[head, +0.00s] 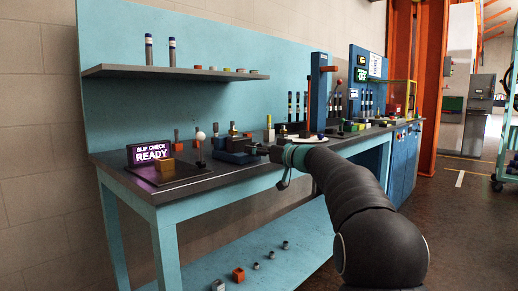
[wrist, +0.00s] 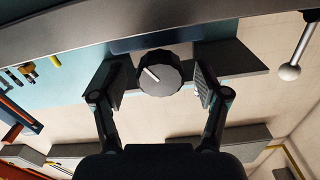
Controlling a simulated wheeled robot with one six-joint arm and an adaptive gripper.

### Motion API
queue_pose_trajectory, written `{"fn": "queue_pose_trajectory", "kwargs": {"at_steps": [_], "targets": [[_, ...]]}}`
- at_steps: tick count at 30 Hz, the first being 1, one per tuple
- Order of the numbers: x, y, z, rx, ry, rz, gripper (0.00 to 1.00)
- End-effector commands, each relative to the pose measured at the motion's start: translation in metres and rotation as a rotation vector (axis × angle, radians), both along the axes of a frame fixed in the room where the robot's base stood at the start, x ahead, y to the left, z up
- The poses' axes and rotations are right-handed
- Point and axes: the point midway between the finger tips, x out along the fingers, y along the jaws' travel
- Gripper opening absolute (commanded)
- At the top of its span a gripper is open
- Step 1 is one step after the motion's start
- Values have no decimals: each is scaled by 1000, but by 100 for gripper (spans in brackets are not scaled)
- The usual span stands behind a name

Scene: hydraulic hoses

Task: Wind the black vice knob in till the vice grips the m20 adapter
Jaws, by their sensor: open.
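The black vice knob (wrist: 159,73), ridged and with a white pointer line, faces me in the middle of the wrist view. My gripper (wrist: 161,80) is open, with one finger on each side of the knob. Small gaps seem to show between the pads and the rim. Behind the knob is the vice's dark blue-grey body (wrist: 150,43). In the head view the blue vice (head: 238,146) sits on the bench with my gripper (head: 268,151) at its right side. A small brass-coloured piece (head: 233,129) shows at its top, perhaps the m20 adapter; jaw contact cannot be made out.
A white-balled lever (head: 200,136) stands left of the vice; a ball lever (wrist: 289,72) shows at right in the wrist view. A lit "READY" sign (head: 152,153) is at the bench's left. A tall blue post (head: 318,90) stands behind my arm. The front bench edge is clear.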

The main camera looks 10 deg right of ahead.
Motion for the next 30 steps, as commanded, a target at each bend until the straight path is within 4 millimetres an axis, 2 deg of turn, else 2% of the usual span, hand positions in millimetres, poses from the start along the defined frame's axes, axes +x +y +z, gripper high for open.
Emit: {"fn": "queue_pose_trajectory", "kwargs": {"at_steps": [9, 15, 16, 17, 30], "targets": [[2, 1, 0, 0, 0, -1, 74], [2, 1, 0, 0, 0, -1, 24], [2, 1, 0, 0, 0, -1, 16], [2, 1, 0, 0, 0, -1, 14], [2, 0, -1, 71, 50, -2, 14]]}}
